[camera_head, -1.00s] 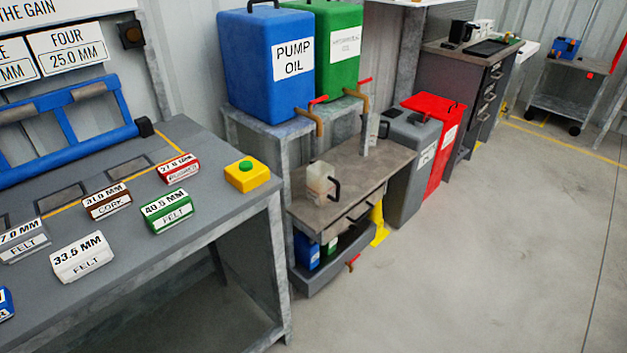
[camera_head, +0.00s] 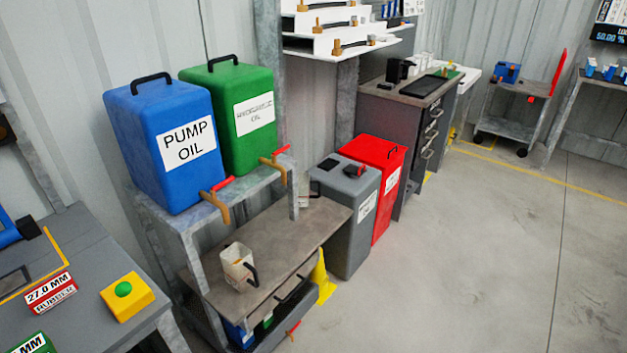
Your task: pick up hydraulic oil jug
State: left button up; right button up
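A green container (camera_head: 232,118) with a black top handle and a white label, which seems to read hydraulic oil, stands on the raised metal rack. A brass tap with a red lever is at its front. A small pale jug (camera_head: 237,266) with a black handle stands upright on the brown-grey shelf below, nearer the blue container. I cannot read a label on either jug. Neither of my grippers is in view.
A blue pump oil container (camera_head: 160,145) stands left of the green one. Grey (camera_head: 343,215) and red (camera_head: 379,190) bins stand right of the shelf. A workbench (camera_head: 85,265) with a yellow button box (camera_head: 127,296) is at lower left. The floor (camera_head: 450,270) at right is clear.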

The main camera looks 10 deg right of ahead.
aim_at(304, 196)
jog(key=i+l, duration=0.2)
jog(key=i+l+u, duration=0.1)
jog(key=l, duration=0.35)
jog(key=i+l, duration=0.25)
jog(key=i+l+u, duration=0.1)
jog(key=l, duration=0.3)
jog(key=i+l, duration=0.25)
jog(key=i+l+u, duration=0.1)
jog(key=l, duration=0.35)
jog(key=i, duration=0.05)
